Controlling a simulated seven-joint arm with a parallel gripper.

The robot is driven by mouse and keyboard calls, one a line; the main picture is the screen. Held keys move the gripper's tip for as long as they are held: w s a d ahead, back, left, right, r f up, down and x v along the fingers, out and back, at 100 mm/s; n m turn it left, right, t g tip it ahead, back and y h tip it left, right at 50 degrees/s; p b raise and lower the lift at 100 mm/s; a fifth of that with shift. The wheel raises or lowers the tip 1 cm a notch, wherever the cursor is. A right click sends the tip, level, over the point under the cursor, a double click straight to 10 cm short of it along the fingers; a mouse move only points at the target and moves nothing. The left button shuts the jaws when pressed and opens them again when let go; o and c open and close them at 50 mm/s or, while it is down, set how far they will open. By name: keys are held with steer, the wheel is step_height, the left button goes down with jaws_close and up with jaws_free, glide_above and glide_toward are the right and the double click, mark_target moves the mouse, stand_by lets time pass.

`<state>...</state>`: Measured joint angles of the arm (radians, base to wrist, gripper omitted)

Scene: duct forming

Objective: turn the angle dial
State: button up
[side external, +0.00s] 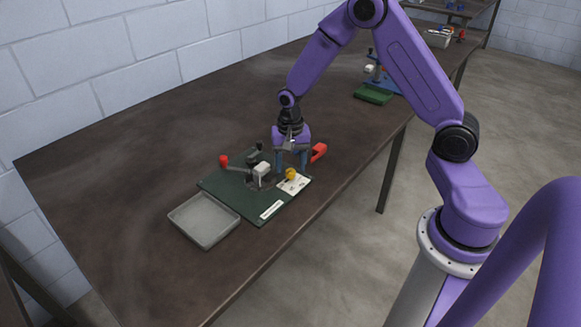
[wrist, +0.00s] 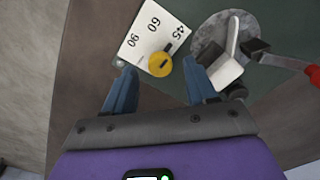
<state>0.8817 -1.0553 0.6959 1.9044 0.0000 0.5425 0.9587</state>
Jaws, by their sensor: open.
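The angle dial is a round yellow knob (side external: 291,174) on a white plate at the right part of a dark green board (side external: 232,193). In the wrist view the yellow knob (wrist: 160,65) has a dark slot mark, and its white plate (wrist: 146,32) shows 45, 60 and 90. My gripper (side external: 291,168) is over the dial with its blue fingers pointing down. In the wrist view my gripper (wrist: 163,82) is open, its fingers apart on either side of the knob, with nothing held. Whether the fingers touch the knob cannot be told.
A forming fixture with a white block (side external: 262,169) and a red-ended lever (side external: 224,160) stands left of the dial. A red part (side external: 318,152) is behind right of my gripper. A grey tray (side external: 204,220) lies at front left. The table's left side is clear.

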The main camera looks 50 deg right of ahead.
steer(key=shift+f, duration=0.9)
steer(key=c, duration=1.1)
steer(key=shift+o, duration=0.2)
